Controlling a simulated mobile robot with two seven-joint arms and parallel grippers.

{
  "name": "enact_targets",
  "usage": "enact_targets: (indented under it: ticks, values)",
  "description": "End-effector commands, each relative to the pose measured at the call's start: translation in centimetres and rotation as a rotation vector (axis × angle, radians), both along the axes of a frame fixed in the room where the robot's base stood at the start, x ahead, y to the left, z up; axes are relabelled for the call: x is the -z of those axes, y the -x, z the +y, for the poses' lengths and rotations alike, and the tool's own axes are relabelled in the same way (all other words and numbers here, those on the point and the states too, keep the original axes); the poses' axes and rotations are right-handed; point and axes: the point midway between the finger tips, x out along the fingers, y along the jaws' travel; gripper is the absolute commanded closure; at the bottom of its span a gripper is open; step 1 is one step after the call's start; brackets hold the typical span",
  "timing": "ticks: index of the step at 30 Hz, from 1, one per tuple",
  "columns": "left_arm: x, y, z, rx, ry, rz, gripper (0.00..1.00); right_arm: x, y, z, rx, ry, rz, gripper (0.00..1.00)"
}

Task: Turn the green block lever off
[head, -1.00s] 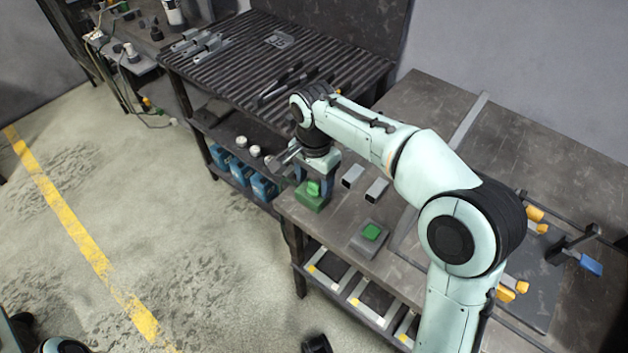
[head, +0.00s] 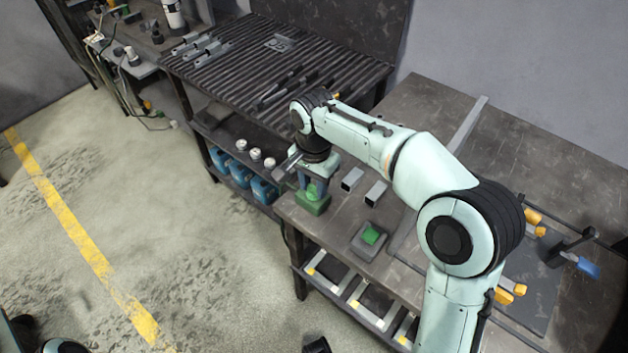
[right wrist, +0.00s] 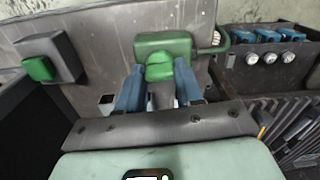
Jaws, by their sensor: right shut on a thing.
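The green block (head: 311,204) stands at the left front corner of the right-hand bench. Its green top piece, which I take for the lever, sits between the fingers of my right gripper (head: 313,186). In the right wrist view the green block (right wrist: 163,42) shows beyond the two blue-grey fingers (right wrist: 158,92), which are closed on its raised green part (right wrist: 160,66). The gripper partly hides that part, so I cannot tell the lever's exact angle. My left gripper does not show.
A grey box with a green button (head: 370,236) sits right of the block on the bench. Two short metal tubes (head: 352,179) lie behind it. A ribbed table (head: 330,62) with tools stands at the back, with blue containers (head: 240,172) on its lower shelf. Open floor lies left.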

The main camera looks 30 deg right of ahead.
Motion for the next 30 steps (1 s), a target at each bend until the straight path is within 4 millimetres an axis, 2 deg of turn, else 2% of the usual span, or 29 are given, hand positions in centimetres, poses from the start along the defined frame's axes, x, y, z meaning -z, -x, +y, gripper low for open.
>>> enact_targets:
  ticks: [9, 30]
  values:
    - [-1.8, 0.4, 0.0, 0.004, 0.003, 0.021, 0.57, -0.2, 0.0, 0.0, -0.262, 0.001, 0.002, 0.95]
    - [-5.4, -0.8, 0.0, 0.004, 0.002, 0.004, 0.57, -0.2, 0.0, -0.1, -0.927, 0.001, 0.001, 0.95]
